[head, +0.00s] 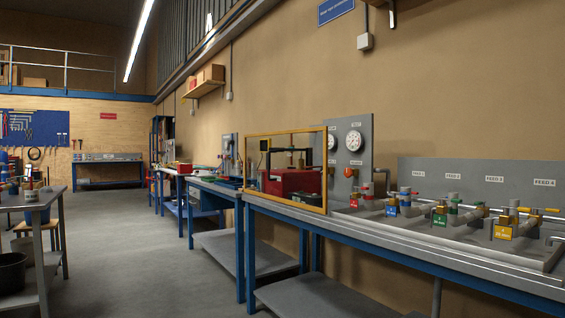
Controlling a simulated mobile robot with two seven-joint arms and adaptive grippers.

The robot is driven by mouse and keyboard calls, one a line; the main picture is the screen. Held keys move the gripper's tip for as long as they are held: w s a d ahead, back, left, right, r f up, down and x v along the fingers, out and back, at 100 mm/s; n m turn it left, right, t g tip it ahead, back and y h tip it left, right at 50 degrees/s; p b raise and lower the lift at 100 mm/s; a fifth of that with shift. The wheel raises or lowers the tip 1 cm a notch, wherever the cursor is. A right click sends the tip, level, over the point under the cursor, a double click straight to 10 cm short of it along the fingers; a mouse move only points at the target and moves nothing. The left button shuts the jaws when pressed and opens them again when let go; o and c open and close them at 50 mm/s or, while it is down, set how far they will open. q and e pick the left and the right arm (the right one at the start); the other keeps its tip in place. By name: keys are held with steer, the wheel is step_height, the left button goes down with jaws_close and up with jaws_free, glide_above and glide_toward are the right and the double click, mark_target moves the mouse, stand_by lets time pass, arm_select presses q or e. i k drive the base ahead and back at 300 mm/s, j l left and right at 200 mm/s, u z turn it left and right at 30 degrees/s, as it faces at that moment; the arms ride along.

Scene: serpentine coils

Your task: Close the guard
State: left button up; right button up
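The guard (325,172) is an upright yellow rectangular frame on the blue-legged bench, right of the middle in the head view. Its panel looks clear, and I see through it. A red machine (290,183) with a black bar stands behind it, partly covered by the frame. I cannot tell from here how the guard is hinged or whether it is fully open. Neither of my grippers is in view.
A grey panel with gauges (353,141) stands right of the guard. Pipes and valves with coloured tags (440,213) line the bench (390,238) further right. More benches run along the wall. A side table (40,198) stands left; the floor (150,255) between is clear.

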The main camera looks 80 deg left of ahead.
mark_target(324, 210)
steer(key=u, duration=2.65)
steer(key=i+j+z, duration=0.1)
steer(key=i+j, duration=0.15)
steer(key=i+j+z, duration=0.1)
steer(key=i+j, duration=0.15)
steer(key=i+j+z, duration=0.1)
steer(key=j, duration=0.3)
steer(key=i+j+z, duration=0.1)
steer(key=i+j, duration=0.25)
steer(key=i+j+z, duration=0.1)
steer(key=j, duration=0.3)
steer(key=i+j+z, duration=0.1)
steer(key=i+j, duration=0.2)
steer(key=i+j+z, duration=0.1)
steer(key=j, duration=0.35)
steer(key=i+j, duration=0.2)
steer(key=j, duration=0.2)
steer(key=i+z, duration=0.05)
